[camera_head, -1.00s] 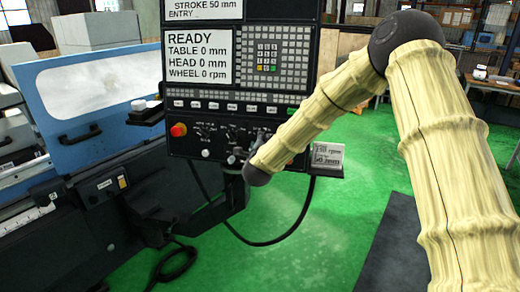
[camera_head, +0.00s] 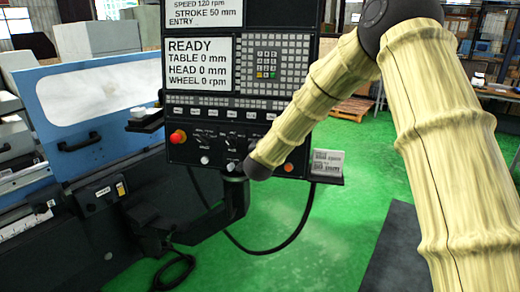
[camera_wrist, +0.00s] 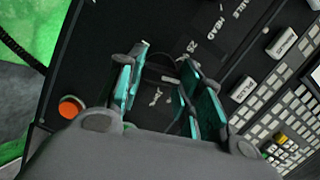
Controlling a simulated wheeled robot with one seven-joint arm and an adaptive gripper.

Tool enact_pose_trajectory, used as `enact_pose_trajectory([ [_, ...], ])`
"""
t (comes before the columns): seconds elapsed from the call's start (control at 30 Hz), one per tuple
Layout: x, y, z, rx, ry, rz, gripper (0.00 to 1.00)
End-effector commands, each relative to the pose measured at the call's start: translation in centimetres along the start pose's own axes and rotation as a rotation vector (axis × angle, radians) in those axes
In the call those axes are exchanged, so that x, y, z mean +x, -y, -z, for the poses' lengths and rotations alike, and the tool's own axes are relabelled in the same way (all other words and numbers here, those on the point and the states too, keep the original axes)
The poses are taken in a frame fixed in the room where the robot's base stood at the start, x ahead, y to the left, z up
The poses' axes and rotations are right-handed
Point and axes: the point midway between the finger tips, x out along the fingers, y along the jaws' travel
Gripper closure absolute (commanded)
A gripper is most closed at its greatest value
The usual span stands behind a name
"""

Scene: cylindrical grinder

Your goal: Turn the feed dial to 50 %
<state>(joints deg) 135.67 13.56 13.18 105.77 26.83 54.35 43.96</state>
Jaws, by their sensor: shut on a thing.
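My gripper (camera_wrist: 165,85) points at the dark control panel in the wrist view. Its two teal fingers stand on either side of a dark knob (camera_wrist: 160,62), which I take for the feed dial, and are shut on it. The knob is dark against the dark panel, so its pointer cannot be read. A "25" mark and the word "HEAD" show on the panel beside it. In the head view my own arm hides the gripper and this dial.
The control panel (camera_head: 212,150) carries a red stop button (camera_head: 178,136), other small knobs and an orange button (camera_head: 289,167), also in the wrist view (camera_wrist: 70,107). A small shelf with a card (camera_head: 327,162) juts out at right. The blue machine guard (camera_head: 95,140) stands left.

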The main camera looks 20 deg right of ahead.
Motion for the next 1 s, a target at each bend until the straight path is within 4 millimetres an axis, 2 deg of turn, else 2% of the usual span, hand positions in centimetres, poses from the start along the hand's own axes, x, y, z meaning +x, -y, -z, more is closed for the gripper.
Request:
enact_pose_trajectory([
  [0.67, -0.04, -0.19, -0.1, -0.057, 0.002, -0.016, 0.88],
  [0.7, -0.04, -0.2, -0.1, -0.057, 0.002, -0.016, 0.59],
  [0.8, -0.03, -0.16, -0.09, -0.057, 0.002, -0.015, 0.43],
  [1.0, -0.01, -0.08, -0.05, -0.056, 0.001, -0.014, 0.43],
])
